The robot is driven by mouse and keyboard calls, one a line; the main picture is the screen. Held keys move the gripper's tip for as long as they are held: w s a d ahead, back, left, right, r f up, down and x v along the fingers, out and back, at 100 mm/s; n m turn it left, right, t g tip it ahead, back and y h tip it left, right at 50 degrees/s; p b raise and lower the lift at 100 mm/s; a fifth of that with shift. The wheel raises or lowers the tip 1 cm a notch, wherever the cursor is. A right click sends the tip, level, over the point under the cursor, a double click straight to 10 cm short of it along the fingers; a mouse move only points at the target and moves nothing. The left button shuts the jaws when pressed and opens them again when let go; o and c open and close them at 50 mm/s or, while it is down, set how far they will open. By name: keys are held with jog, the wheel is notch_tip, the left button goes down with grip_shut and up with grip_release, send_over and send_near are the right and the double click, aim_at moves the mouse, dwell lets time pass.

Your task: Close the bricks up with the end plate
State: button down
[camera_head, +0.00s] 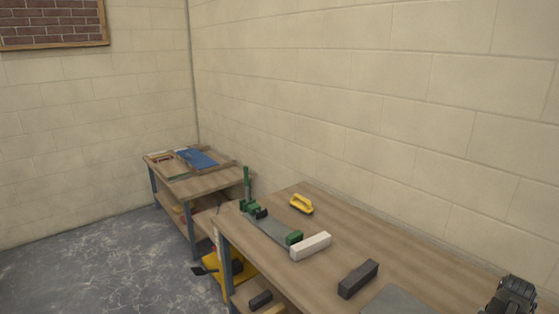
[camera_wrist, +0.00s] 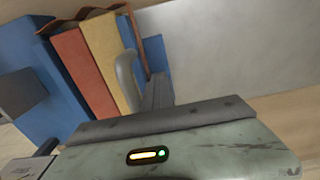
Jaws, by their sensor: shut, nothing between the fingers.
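In the wrist view, a red brick (camera_wrist: 85,72) and a yellow brick (camera_wrist: 106,62) stand side by side, tilted in the picture. A large blue block or plate (camera_wrist: 38,70) is on their left. A narrower blue upright piece (camera_wrist: 155,50) shows on their right; I cannot tell which blue piece is the end plate. A grey curved piece (camera_wrist: 127,78) stands in front of the yellow brick. My gripper (camera_wrist: 158,92) is shut and empty, close to the row's right end; contact is unclear. In the head view my dark gripper (camera_head: 512,295) is at the bottom right; the row is not visible there.
On the bench (camera_head: 330,225) are a green clamp-like tool (camera_head: 270,225), a yellow-handled float (camera_head: 302,204), a white block (camera_head: 310,246), a dark grey block (camera_head: 358,279) and a grey sheet (camera_head: 398,302). A second bench (camera_head: 205,183) stands behind, near the wall corner.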

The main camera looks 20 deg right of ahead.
jog(key=shift+s, duration=0.2)
jog(key=shift+s+d, duration=0.1)
jog(key=shift+s, duration=0.05)
notch_tip(320, 180, up, 10)
jog(key=w+p, duration=0.2)
jog(key=p, duration=0.8)
jog(key=shift+w+a, duration=0.25)
jog(key=shift+a, duration=0.15)
